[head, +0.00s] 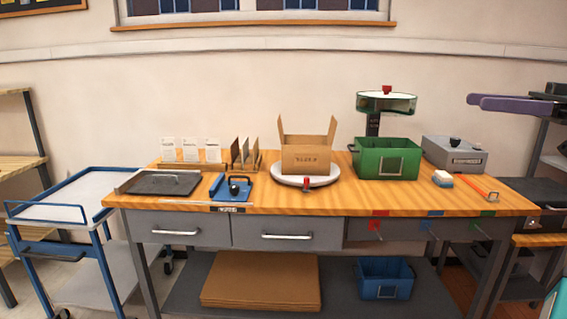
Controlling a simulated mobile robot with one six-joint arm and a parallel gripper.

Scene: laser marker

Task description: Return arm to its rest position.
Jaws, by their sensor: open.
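Two purple-grey, finger-like bars, which look like my gripper (497,104), reach in from the right edge of the head view, pointing left. They look open, and I see nothing between them. They appear in the air, right of the green bin and apart from the things on the bench. The rest of my arm is outside the view or cannot be made out.
A wooden workbench (291,199) holds an open carton (306,160) on a white turntable, a green bin (386,160), a grey box (455,155), a dark plate and a blue fixture (232,187). A blue cart (62,195) stands left. Shelving is at right.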

